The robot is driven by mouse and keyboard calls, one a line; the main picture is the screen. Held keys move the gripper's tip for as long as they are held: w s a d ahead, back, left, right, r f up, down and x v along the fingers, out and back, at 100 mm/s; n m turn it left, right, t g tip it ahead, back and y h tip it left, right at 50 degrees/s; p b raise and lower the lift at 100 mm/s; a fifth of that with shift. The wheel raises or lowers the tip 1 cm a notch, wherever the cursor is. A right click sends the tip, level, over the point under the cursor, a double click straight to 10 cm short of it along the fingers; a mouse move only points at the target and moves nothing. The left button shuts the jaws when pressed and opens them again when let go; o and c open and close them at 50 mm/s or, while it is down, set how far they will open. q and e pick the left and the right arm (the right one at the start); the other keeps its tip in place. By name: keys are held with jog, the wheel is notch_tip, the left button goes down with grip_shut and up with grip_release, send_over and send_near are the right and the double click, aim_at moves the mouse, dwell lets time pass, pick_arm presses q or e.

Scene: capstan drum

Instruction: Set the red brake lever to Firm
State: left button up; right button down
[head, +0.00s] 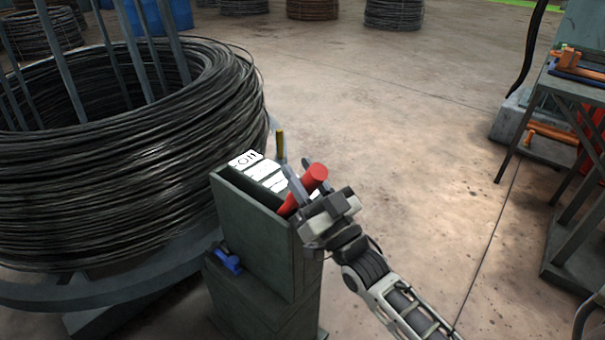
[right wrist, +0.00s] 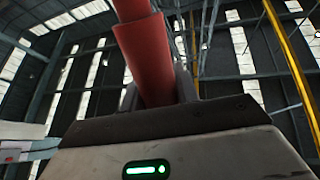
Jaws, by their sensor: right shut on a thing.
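The red brake lever (head: 313,180) rises at a tilt from the slot at the near right end of the dark green box (head: 258,228). White labels (head: 262,169) run along the top of the box. The far one seems to read "OFF"; the nearer ones are too small or too covered to read. My right gripper (head: 304,184) is shut on the red lever near its top. In the right wrist view the red lever (right wrist: 146,55) stands between the fingers. My left gripper is in neither view.
A large drum of black wire coil (head: 130,150) stands close to the left of the box. A blue handle (head: 228,261) sticks out of the box's lower front. A metal stand with orange tools (head: 552,135) is at the right. The floor between is clear.

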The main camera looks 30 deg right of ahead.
jog(key=c, duration=1.2)
grip_release()
jog(key=shift+s+f, duration=0.15)
jog(key=shift+f, duration=0.2)
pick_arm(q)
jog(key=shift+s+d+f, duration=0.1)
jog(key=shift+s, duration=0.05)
pick_arm(e)
jog(key=shift+o, duration=0.7)
jog(key=shift+s+d+r, duration=0.1)
jog(key=shift+r, duration=0.05)
pick_arm(q)
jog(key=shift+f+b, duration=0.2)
jog(key=shift+b, duration=0.5)
pick_arm(e)
jog(key=v, duration=1.6)
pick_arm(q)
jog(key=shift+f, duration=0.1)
pick_arm(e)
jog(key=shift+r, duration=0.1)
